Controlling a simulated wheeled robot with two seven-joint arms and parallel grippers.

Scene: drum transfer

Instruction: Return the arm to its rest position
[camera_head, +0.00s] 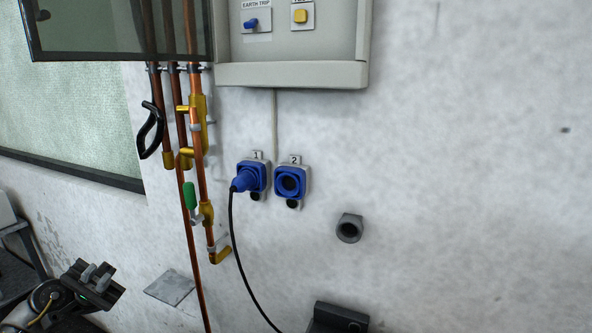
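My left gripper (95,277) is at the lower left of the head view, in front of the pale wall. Its two short grey fingers sit close together, and I see nothing held between them. The view does not show clearly whether they are open or shut. The blue socket marked 2 (290,181) is empty. The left gripper is well apart from both sockets.
Copper pipes (188,220) with brass fittings and a green-handled valve run down the wall, right of the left gripper. A grey panel (290,40) is above the sockets. A grey pipe stub (349,228) juts out. The right wall is mostly bare.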

